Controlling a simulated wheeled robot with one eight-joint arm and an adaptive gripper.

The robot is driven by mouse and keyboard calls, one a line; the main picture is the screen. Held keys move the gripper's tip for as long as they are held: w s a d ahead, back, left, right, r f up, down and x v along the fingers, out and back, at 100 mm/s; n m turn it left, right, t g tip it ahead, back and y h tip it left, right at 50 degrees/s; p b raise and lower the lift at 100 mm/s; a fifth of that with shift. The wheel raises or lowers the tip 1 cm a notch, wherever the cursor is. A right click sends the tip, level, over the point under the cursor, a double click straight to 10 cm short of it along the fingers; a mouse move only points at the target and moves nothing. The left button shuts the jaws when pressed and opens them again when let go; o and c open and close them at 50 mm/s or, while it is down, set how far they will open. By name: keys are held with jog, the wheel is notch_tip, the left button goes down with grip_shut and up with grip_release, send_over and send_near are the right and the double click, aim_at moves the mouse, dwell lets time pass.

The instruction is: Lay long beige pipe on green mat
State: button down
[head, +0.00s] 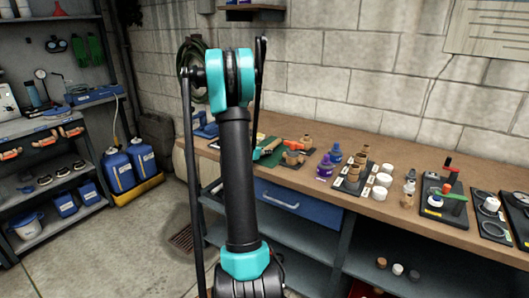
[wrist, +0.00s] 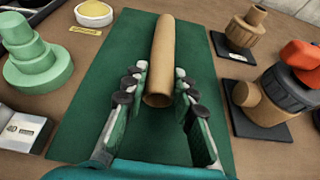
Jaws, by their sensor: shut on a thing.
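The long beige pipe (wrist: 164,55) is a plain hollow tube in the wrist view, with its open end towards me. It lies lengthwise over the green mat (wrist: 102,92), within its side edges. Whether it touches the mat or is held just above it I cannot tell. My gripper (wrist: 158,88) is shut on the pipe's near end, one finger on each side.
In the wrist view, a green stepped fitting (wrist: 40,62) and a yellow-topped piece (wrist: 94,12) stand left of the mat. Brown fittings (wrist: 240,28) and an orange-topped valve (wrist: 290,85) stand close on the right. The workbench (head: 420,170) holds several bottles and caps farther right.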

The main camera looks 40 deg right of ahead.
jog(key=c, duration=1.2)
grip_release()
jog(key=v, duration=1.1)
jog(key=shift+r, duration=0.2)
jog(key=shift+s+a+r, duration=0.1)
jog(key=shift+s+a, duration=0.1)
jog(key=shift+a, duration=0.35)
jog(key=s+a+f+m+y, duration=0.3)
jog(key=s+a+m, duration=0.4)
jog(key=a, duration=0.4)
jog(key=s+a+f+m+y, duration=0.3)
jog(key=s+a+m+y, duration=0.2)
jog(key=s+a+m, duration=0.3)
jog(key=s+a+f+m+g+y, duration=0.1)
jog(key=s+a+f+m+y, duration=0.3)
jog(key=a, duration=1)
jog(key=shift+s+f+m+y, duration=0.1)
jog(key=shift+s+m+y, duration=0.05)
jog(key=shift+s+m, duration=0.9)
jog(key=shift+s+m+y, duration=0.15)
jog(key=shift+s+m, duration=0.5)
jog(key=shift+s, duration=0.8)
